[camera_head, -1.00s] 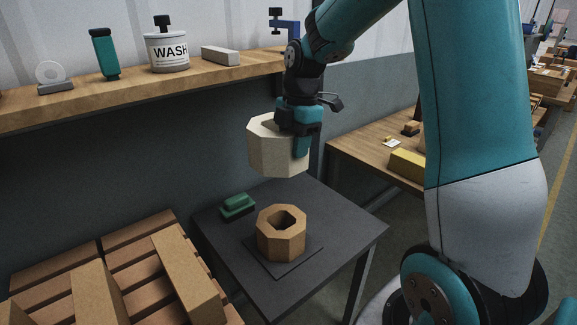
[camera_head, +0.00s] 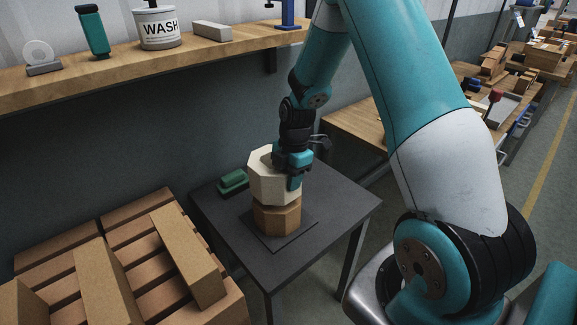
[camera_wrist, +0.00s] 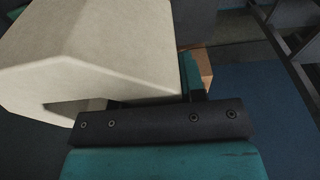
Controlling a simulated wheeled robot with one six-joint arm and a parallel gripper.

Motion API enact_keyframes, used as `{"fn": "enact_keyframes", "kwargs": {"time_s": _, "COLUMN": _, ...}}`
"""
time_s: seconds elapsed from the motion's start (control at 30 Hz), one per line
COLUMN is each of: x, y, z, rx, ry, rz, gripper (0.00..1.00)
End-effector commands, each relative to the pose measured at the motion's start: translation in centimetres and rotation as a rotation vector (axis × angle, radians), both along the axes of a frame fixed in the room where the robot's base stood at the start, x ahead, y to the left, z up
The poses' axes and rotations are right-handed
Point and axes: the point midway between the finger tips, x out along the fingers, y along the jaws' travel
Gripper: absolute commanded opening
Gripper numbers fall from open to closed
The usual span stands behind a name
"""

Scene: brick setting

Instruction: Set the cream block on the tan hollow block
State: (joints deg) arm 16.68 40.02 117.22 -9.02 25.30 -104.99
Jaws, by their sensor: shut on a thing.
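The cream block (camera_head: 268,178) is a faceted block with an opening in its top. My gripper (camera_head: 294,172) is shut on its right side wall. The tan hollow block (camera_head: 277,217) stands on a dark square plate on the dark table, directly below the cream block. In the head view the cream block hides the tan block's top, and I cannot tell whether the two touch. In the wrist view the cream block (camera_wrist: 100,50) fills the upper left beside my gripper (camera_wrist: 185,85), and a small piece of the tan block (camera_wrist: 203,66) shows behind.
A green-handled item (camera_head: 232,181) lies on the dark table (camera_head: 235,225) behind and left of the blocks. Stacked tan bricks (camera_head: 110,270) stand at the lower left. The table's front is clear.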

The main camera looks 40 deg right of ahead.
Motion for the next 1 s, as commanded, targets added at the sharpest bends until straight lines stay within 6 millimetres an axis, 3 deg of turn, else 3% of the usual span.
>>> {"fn": "enact_keyframes", "kwargs": {"time_s": 0.97, "x": 0.2, "y": 0.0, "z": -2.0, "rx": -0.002, "ry": -0.007, "rz": 0.0, "gripper": 0.0}}
{"fn": "enact_keyframes", "kwargs": {"time_s": 1.0, "x": 0.0, "y": 0.0, "z": -2.1, "rx": -0.001, "ry": -0.002, "rz": 0.0, "gripper": 0.42}}
